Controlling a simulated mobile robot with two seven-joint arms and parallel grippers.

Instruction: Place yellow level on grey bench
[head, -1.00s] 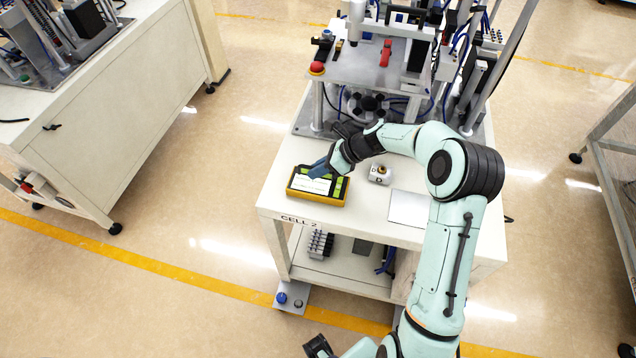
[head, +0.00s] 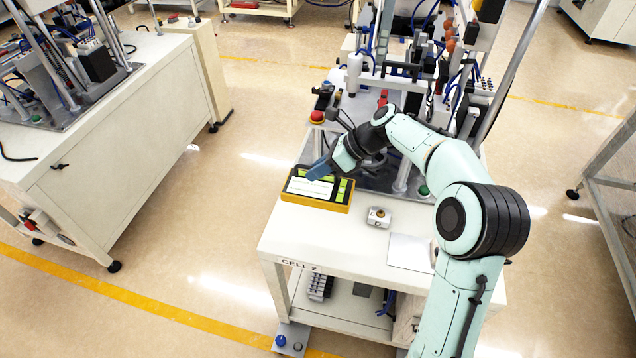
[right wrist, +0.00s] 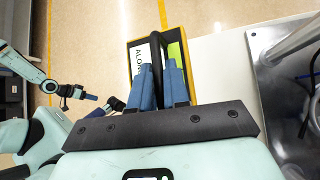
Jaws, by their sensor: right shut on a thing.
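The yellow level (head: 317,203) is a yellow-edged case with a white label, green panels and a black handle. In the head view it is at the left edge of the bench marked CELL 2 (head: 335,245). My right gripper (head: 320,170) is shut on its handle; the right wrist view shows the blue fingers (right wrist: 160,85) on both sides of the black handle. The level (right wrist: 134,62) shows there against floor and bench edge. I cannot tell whether it touches the bench. My left gripper (right wrist: 85,96) is small at the left of the wrist view, its opening unclear.
A small white box with a knob (head: 378,218) and a pale plate (head: 410,252) lie on the CELL 2 bench. A feeder machine with a red button (head: 317,116) stands behind. Another pale bench (head: 120,150) is at left, a grey frame (head: 605,165) at right. Open floor lies between.

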